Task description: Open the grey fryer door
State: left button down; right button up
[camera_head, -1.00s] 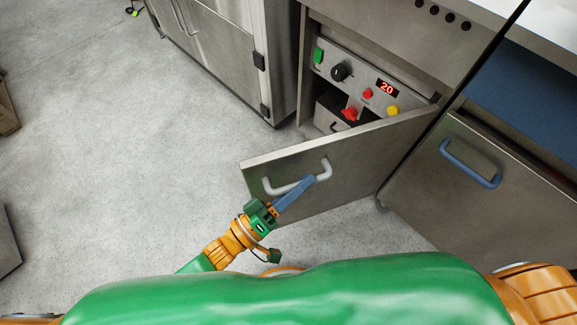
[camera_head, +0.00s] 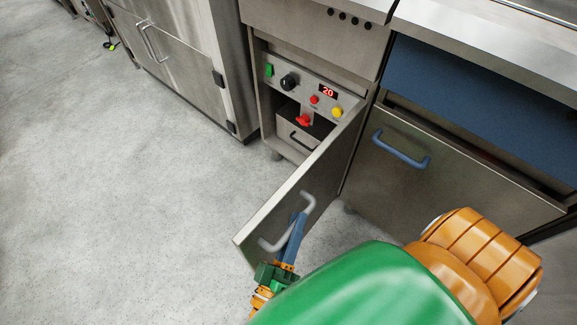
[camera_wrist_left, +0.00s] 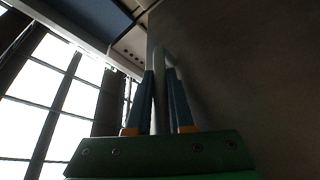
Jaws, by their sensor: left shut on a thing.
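The grey fryer door (camera_head: 322,172) stands wide open, swung out toward me on its right-hand edge. Its light grey bar handle (camera_head: 309,203) is on the outer face. My left gripper (camera_head: 298,222) is shut on this handle, with its blue fingers at the handle's upper part. In the left wrist view the handle (camera_wrist_left: 159,85) runs between the two blue fingers (camera_wrist_left: 160,100). The open fryer cabinet shows a control panel (camera_head: 300,90) with a red 20 display, a black knob and coloured buttons. My right gripper is not in view.
A steel cabinet with a blue handle (camera_head: 401,153) stands close to the right of the door. Another steel cabinet (camera_head: 178,55) stands left of the fryer. The grey floor (camera_head: 130,200) left of the door is clear.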

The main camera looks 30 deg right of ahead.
pick_arm(q)
jog(key=shift+r, duration=0.1)
jog(key=c, duration=0.8)
grip_release()
jog(key=v, duration=0.7)
